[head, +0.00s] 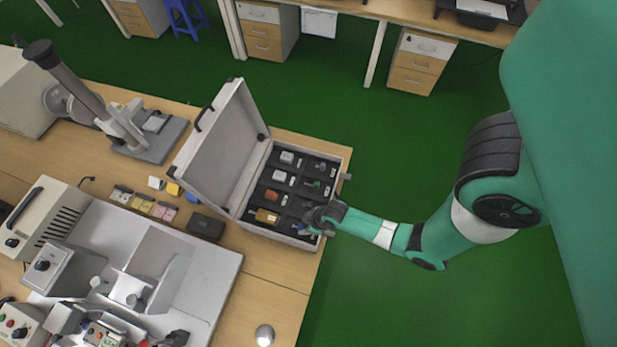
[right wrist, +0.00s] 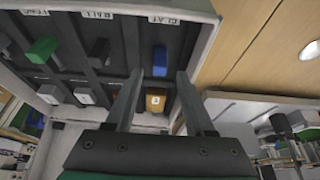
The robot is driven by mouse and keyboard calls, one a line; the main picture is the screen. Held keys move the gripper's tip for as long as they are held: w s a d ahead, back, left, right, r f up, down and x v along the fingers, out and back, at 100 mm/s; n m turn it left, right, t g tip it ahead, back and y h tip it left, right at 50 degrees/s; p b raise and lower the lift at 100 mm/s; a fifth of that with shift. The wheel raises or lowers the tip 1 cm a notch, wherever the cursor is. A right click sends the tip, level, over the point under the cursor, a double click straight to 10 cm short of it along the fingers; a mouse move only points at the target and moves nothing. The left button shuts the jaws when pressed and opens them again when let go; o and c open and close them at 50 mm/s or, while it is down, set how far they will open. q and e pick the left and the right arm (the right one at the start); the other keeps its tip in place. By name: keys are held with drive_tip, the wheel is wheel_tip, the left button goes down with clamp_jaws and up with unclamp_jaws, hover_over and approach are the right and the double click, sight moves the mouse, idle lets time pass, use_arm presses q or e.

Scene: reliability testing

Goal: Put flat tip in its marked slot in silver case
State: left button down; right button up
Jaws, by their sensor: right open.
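The silver case (head: 225,142) stands open on the wooden table, its lid tipped up to the left. Its black insert has compartments holding small pieces. In the right wrist view a blue piece (right wrist: 160,62), apparently the flat tip, sits in the compartment by the label FLAT (right wrist: 161,20). My right gripper (head: 314,222) is over the case's near right corner. In the right wrist view its fingers (right wrist: 160,76) are open, one on each side of the blue piece, with a visible gap to it. I cannot tell whether they touch the insert. My left gripper is not in view.
An orange-yellow piece (head: 266,216) and a red-brown piece (head: 272,195) sit in other compartments. A black box (head: 206,226) and several small colored blocks lie left of the case. A microscope-like stand (head: 150,135) is farther back. The table's right edge is close to the case.

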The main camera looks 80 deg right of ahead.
drive_tip(key=p+v, duration=0.4)
drive_tip(key=v, duration=0.4)
drive_tip(key=shift+s+r+p, duration=0.15)
drive_tip(key=shift+r+p, duration=0.1)
drive_tip(key=shift+p, duration=0.05)
